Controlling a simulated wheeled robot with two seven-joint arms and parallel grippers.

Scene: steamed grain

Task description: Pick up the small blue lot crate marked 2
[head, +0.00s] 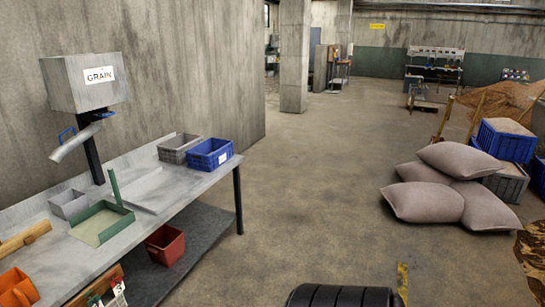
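A small blue crate (208,158) stands upright at the far right end of the metal bench (150,197). It has a white label on its front right side; the mark on it is too small to read. A grey crate (179,148) stands close behind it to the left. Neither of my grippers is in view.
A grain dispenser (85,85) stands behind the bench. A green tray (102,223) and small grey bin (69,203) sit on it; a red bin (165,244) stands on the lower shelf. Sacks (428,201) and larger blue crates (505,143) are at right. The middle floor is clear.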

